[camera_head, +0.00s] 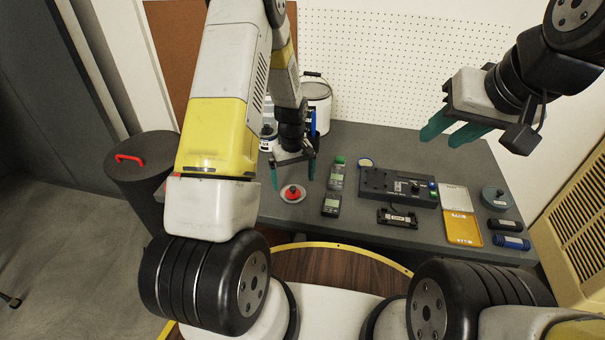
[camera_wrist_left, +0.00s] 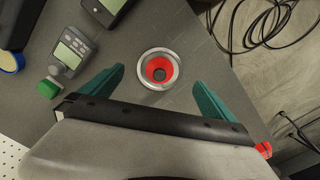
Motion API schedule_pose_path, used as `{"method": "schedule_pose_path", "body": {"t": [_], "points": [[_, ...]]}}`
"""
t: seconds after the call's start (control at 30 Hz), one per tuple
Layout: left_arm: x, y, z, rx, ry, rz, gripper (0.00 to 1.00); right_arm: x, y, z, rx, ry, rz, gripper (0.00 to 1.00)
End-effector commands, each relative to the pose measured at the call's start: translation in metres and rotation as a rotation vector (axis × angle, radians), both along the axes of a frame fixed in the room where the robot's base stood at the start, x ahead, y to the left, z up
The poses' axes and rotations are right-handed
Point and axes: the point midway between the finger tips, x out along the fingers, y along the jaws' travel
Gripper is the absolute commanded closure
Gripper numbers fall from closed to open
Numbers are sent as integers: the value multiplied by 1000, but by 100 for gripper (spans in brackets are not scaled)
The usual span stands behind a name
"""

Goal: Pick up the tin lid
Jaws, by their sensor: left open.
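A small round metal lid with a red centre (camera_head: 293,193), which looks like the tin lid, lies flat on the grey workbench near its left front edge. In the left wrist view the lid (camera_wrist_left: 174,80) shows as a silver ring around a red middle. My left gripper (camera_head: 293,175) is open above it, its teal fingers on either side of the lid in the picture. In the left wrist view the gripper (camera_wrist_left: 158,79) has nothing between its fingers but the lid beyond the tips. My right gripper (camera_head: 440,138) is raised at the upper right, fingers apart and empty.
Grey handheld meters (camera_head: 331,205) lie right of the lid. Further right are a black device box (camera_head: 400,187), a yellow-and-white case (camera_head: 463,229) and a round grey item (camera_head: 498,199). A white bucket (camera_head: 317,100) stands behind. A dark bin (camera_head: 150,165) stands left.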

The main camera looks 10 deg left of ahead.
Motion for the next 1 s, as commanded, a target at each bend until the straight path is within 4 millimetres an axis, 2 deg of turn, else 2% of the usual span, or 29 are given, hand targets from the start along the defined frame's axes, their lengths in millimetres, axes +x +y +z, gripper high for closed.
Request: {"method": "schedule_pose_path", "body": {"t": [0.3, 0.63, 0.93, 1.0], "points": [[2, 2, -45, 0, 2, -1, 0, 0, 0, 0, 0, 0, 0, 64], [3, 2, -51, 0, -1, -1, 0, 0, 0, 0, 0, 0, 0, 64], [3, 2, -51, 0, -1, -1, 59, 0, 0, 0, 0, 0, 0, 64], [3, 2, -51, 0, -1, -1, 61, 0, 0, 0, 0, 0, 0, 64]]}}
